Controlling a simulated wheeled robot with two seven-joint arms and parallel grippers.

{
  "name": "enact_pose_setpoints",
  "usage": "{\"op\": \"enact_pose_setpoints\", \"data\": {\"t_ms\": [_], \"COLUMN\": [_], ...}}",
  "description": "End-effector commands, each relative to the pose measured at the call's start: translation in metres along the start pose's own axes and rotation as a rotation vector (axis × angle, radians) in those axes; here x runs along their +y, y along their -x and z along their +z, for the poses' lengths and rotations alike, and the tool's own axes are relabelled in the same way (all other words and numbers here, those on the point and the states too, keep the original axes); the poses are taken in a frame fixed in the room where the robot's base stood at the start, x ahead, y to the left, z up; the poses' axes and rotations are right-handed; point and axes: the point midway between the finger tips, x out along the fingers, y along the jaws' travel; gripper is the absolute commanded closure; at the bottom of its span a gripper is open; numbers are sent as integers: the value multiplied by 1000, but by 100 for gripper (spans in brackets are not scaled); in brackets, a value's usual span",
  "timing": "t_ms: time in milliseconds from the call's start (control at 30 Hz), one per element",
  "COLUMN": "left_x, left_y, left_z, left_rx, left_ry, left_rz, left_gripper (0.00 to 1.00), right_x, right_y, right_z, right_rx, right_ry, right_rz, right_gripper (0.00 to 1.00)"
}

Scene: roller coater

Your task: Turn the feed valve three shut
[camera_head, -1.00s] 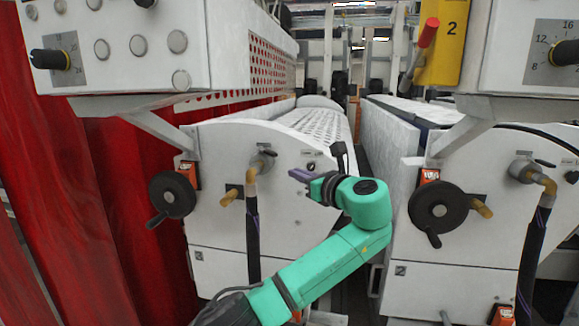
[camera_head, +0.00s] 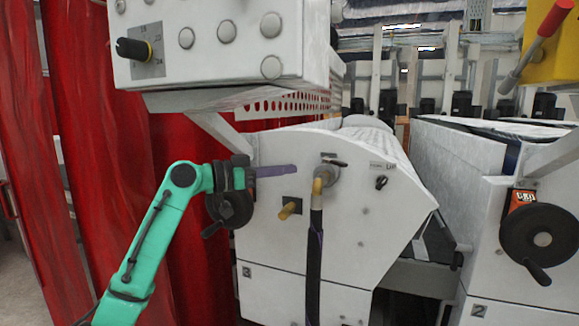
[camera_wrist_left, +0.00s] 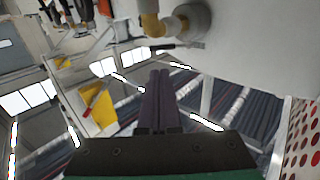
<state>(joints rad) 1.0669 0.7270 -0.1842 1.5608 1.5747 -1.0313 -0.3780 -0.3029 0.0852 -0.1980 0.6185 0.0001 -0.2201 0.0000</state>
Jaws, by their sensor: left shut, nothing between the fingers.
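The feed valve (camera_head: 326,174) sits on the white front of the nearer roller unit. It has a grey body, a short dark lever (camera_head: 335,162) lying about level, and a brass elbow running down into a black hose (camera_head: 314,250). My left gripper (camera_head: 292,168) has purple fingers, shut and empty. It points right at the valve from the left, with a visible gap in the picture. In the left wrist view the shut fingers (camera_wrist_left: 160,74) lie below the valve body (camera_wrist_left: 188,22) and its dark lever (camera_wrist_left: 178,45). My right gripper is out of view.
A dark handwheel (camera_head: 231,207) is partly hidden behind my left wrist. A brass stub (camera_head: 289,209) sticks out left of the hose. A control box (camera_head: 220,50) overhangs the unit. Another unit with a handwheel (camera_head: 540,238) stands right. Red curtains (camera_head: 110,140) hang left.

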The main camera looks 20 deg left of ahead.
Motion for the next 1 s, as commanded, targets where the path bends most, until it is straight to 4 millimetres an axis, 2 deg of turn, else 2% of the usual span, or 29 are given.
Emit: {"op": "enact_pose_setpoints", "data": {"t_ms": [33,300,500,667,1000], "left_x": [0,0,0,0,0], "left_y": [-11,-72,-106,-115,-115], "left_z": [-8,-8,-5,0,2], "left_rx": [1,-2,-3,-3,-3], "left_ry": [3,2,1,-1,-1], "left_rz": [3,2,0,-1,-2], "left_gripper": [100,100,100,100,100], "right_x": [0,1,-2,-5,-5], "right_y": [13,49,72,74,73], "right_z": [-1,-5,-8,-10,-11], "right_rx": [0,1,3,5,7], "right_ry": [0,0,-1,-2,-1], "right_rz": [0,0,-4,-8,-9], "right_gripper": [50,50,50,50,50]}}
